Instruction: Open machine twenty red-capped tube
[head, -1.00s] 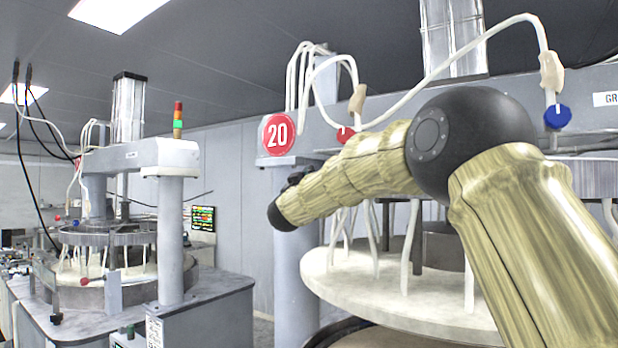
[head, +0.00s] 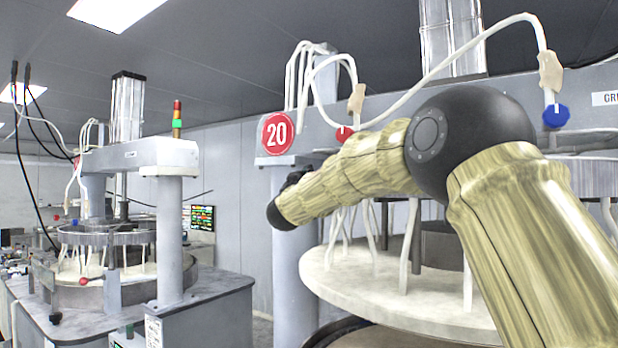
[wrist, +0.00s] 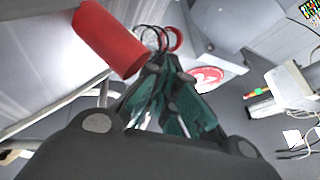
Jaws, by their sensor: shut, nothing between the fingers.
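The machine with the round red "20" sign (head: 277,133) fills the middle and right of the head view. A red cap (head: 344,134) on a white tube hangs below its beam, just above my arm. In the wrist view a large red cylinder (wrist: 110,40), which looks like this cap, lies up and left of my gripper (wrist: 163,70). The teal and dark fingers are shut and empty, and I see no clear contact with the red cylinder. In the head view my gripper is mostly hidden behind my arm.
A blue cap (head: 557,116) hangs on another white tube at the right. The round pale platen (head: 400,285) with several white tubes is below my arm. A second polishing machine (head: 150,155) stands at the left, with a gap between the machines.

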